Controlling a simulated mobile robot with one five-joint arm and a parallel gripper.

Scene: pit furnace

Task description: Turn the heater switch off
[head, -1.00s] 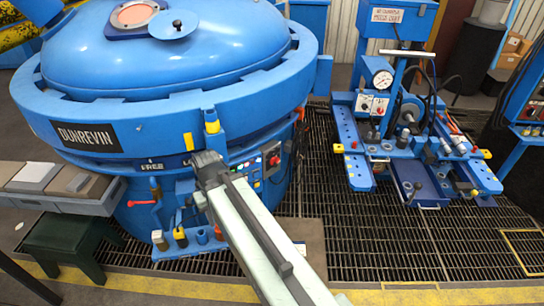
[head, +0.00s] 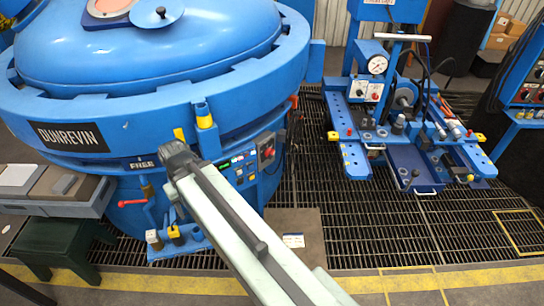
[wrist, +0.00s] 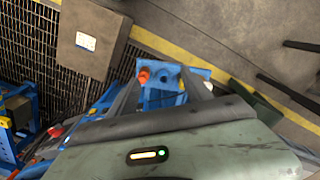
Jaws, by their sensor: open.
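The blue furnace (head: 150,105) fills the left of the head view. Its control panel (head: 243,170) is on the lower front, with small lit displays, buttons and a red rotary switch on a grey plate (head: 267,152). I cannot read which control is the heater switch. My gripper (head: 172,158) is in front of the furnace, left of the panel and apart from the red switch. Its fingers are hard to make out from the head. In the wrist view my gripper (wrist: 160,88) has its two dark fingers spread, with nothing between them.
A blue bench unit with a gauge (head: 377,65) stands right of the furnace on dark floor grating (head: 330,220). A red-handled lever (head: 133,203) and a small blue stand (head: 180,246) are low on the furnace front. Grey trays (head: 50,190) are at the left.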

